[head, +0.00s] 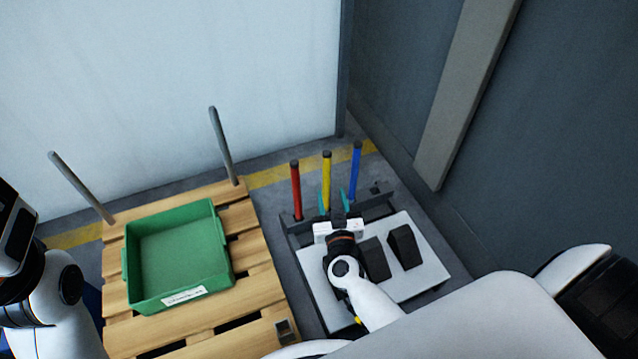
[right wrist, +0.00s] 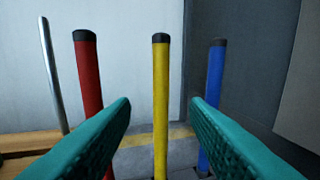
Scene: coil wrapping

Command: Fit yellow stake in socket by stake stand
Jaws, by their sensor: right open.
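The yellow stake (head: 327,178) stands upright between the red stake (head: 295,185) and the blue stake (head: 356,170) in the dark stake stand (head: 378,208). My right gripper (head: 333,198) is open, with its teal fingers pointing at the yellow stake. In the right wrist view the yellow stake (right wrist: 160,105) appears centred in the gap between the fingers; neither finger visibly touches it. A small square metal socket (head: 284,330) sits at the pallet's near right corner, beside the stand. My left arm shows at the left edge, its gripper out of frame.
A wooden pallet (head: 262,283) carries a green bin (head: 128,270). Two grey stakes, left (head: 82,188) and right (head: 222,145), stand at its far corners. Black blocks (head: 405,246) lie on a light plate (head: 428,268) close to my right arm. Walls stand behind and right.

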